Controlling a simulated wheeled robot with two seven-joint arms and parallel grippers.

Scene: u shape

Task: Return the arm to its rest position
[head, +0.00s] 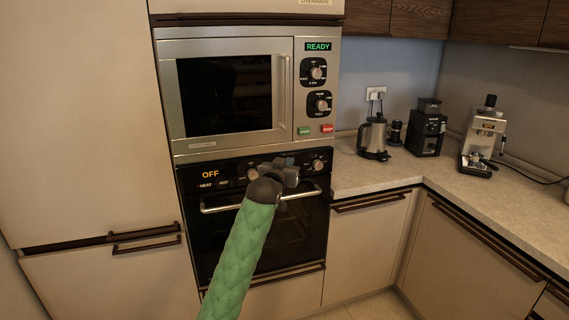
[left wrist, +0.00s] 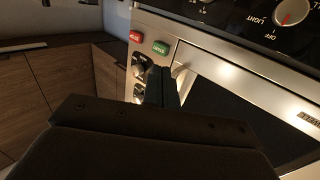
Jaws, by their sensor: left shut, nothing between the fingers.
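My left arm in its green sleeve (head: 243,255) reaches up from the bottom of the head view. My left gripper (head: 287,174) is in front of the oven's control panel, below the microwave's right side. In the left wrist view the fingers of my left gripper (left wrist: 161,86) are together with nothing between them. They overlap the microwave's front near its buttons in that view; I cannot tell the gap. My right gripper is not in view.
The built-in microwave (head: 230,148) is closed and reads READY. The oven handle (head: 222,208) lies behind my arm; the oven reads OFF. On the right, a kettle (head: 373,138), a coffee grinder (head: 427,130) and an espresso machine (head: 484,136) stand on the counter (head: 375,176).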

